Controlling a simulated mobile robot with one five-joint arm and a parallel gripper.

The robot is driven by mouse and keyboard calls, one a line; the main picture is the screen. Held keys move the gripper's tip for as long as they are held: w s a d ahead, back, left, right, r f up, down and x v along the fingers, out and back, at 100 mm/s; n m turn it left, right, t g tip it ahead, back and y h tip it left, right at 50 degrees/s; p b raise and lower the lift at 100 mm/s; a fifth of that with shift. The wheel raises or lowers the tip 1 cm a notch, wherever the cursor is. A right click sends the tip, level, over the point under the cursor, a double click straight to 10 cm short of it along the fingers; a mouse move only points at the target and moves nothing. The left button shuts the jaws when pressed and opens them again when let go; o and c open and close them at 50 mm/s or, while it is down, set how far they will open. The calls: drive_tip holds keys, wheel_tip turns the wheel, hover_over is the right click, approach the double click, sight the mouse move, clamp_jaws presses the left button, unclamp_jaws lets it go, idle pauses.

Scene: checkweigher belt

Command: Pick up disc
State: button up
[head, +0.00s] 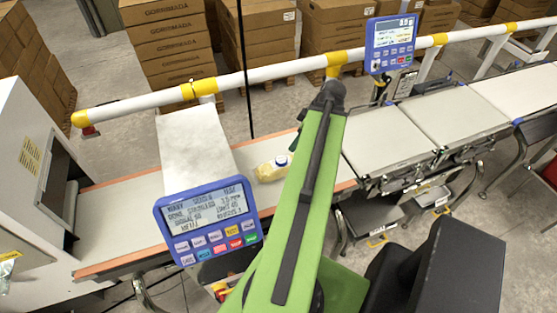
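I cannot make out a disc anywhere in the head view. My green arm rises from the bottom middle, across the belt, to a dark joint near the rail. My gripper cannot be seen; the arm's far end is hidden or out of the picture.
A blue keypad display (208,222) stands in front of the belt; another display (391,45) is on the white and yellow rail (260,77). Weigher plates (390,137) lie right of my arm. A white machine housing (30,150) is at left. Stacked cartons (170,40) stand behind.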

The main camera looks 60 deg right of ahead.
drive_tip(key=b, duration=1)
hover_over(282, 160)
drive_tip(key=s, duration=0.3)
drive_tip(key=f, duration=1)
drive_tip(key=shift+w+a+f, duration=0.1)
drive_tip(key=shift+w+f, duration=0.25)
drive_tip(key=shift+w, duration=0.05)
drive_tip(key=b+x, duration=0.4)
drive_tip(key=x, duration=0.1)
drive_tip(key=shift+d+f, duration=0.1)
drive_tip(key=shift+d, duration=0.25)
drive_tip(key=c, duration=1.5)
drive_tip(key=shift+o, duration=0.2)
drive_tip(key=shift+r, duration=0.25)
